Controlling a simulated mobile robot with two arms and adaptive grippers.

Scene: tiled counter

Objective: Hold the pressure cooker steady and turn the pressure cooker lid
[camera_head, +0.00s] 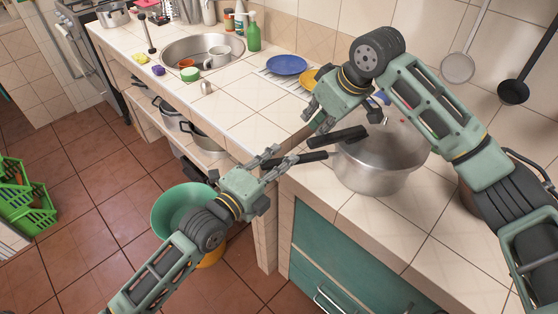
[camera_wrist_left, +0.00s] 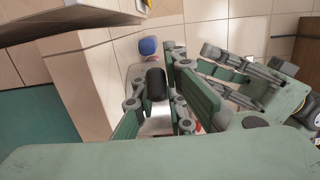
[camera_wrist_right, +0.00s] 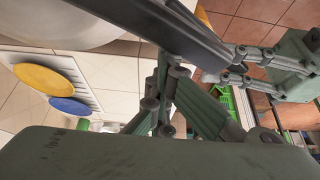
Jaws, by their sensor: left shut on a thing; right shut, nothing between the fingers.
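The metal pressure cooker (camera_head: 372,180) stands on the tiled counter at right, with its lid (camera_head: 395,150) on top. Its black pot handle (camera_head: 312,156) points left; the black lid handle (camera_head: 345,136) lies just above it, at a slight angle to it. My left gripper (camera_head: 272,162) is shut on the end of the pot handle, whose dark end also shows in the left wrist view (camera_wrist_left: 156,84). My right gripper (camera_head: 316,122) is shut and empty beside the lid handle. In the right wrist view, a dark handle (camera_wrist_right: 150,25) passes close to the fingers; contact is unclear.
Blue plate (camera_head: 286,64) and yellow plate (camera_head: 309,78) lie on a rack behind the cooker. The sink (camera_head: 172,50) with cups is at the back left. A green bucket (camera_head: 178,205) stands on the floor below my left arm. Ladles (camera_head: 513,92) hang on the right wall.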

